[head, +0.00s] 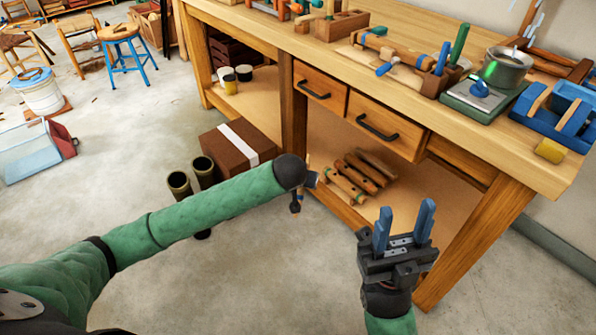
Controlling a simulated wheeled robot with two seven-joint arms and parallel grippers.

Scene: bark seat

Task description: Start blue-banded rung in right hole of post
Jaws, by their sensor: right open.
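My right gripper (406,212) is open and empty, its two blue fingers pointing up in front of the bench's lower shelf. My left arm reaches across from the left. Its gripper (311,184) is mostly hidden behind the dark wrist, so its jaws cannot be read. A wooden piece with blue fittings (392,46) lies on the bench top; I cannot tell whether it is the post, and no hole shows clearly. Several wooden rods (366,170) lie on the lower shelf. I cannot make out a blue band that surely marks the rung.
The workbench (432,92) has two closed drawers (385,124). On its top right are a scale with a metal pot (505,66), a blue rack (560,112) and a yellow block (549,150). A brown box (236,146) stands on the floor. Floor at lower right is clear.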

